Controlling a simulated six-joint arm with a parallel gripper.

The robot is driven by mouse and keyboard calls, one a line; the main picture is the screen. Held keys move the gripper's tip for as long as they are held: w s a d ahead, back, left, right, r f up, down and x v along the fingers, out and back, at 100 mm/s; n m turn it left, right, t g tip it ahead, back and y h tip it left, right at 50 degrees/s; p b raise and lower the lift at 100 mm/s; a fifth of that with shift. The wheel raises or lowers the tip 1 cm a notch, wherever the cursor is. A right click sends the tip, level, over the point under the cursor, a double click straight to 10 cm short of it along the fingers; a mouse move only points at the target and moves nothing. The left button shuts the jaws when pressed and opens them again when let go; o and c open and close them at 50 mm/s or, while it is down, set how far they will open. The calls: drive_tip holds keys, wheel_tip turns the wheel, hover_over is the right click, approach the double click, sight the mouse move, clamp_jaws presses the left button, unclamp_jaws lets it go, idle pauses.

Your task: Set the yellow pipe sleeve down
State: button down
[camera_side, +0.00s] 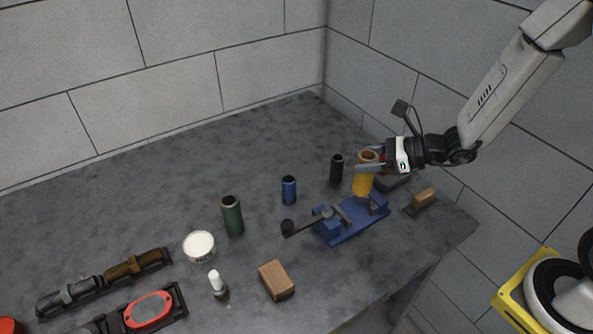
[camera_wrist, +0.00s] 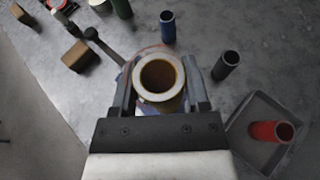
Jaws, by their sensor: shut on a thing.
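The yellow pipe sleeve (camera_side: 364,175) is upright between the fingers of my gripper (camera_side: 371,166), which is shut on it near its top.
A black sleeve (camera_side: 336,169), a blue sleeve (camera_side: 289,190) and a green sleeve (camera_side: 232,215) stand to the left. A grey tray (camera_wrist: 256,150) holds a red sleeve (camera_wrist: 271,131). A wooden block (camera_side: 276,280) lies in front. The table's back left is clear.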

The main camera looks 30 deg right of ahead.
sight(362, 184)
drive_tip(key=shift+f, duration=1.8)
drive_tip(key=shift+f, duration=1.8)
drive_tip(key=shift+f, duration=0.1)
drive_tip(key=shift+c, duration=0.3)
unclamp_jaws()
drive_tip(key=v, duration=1.2)
drive_tip(key=shift+a, duration=0.15)
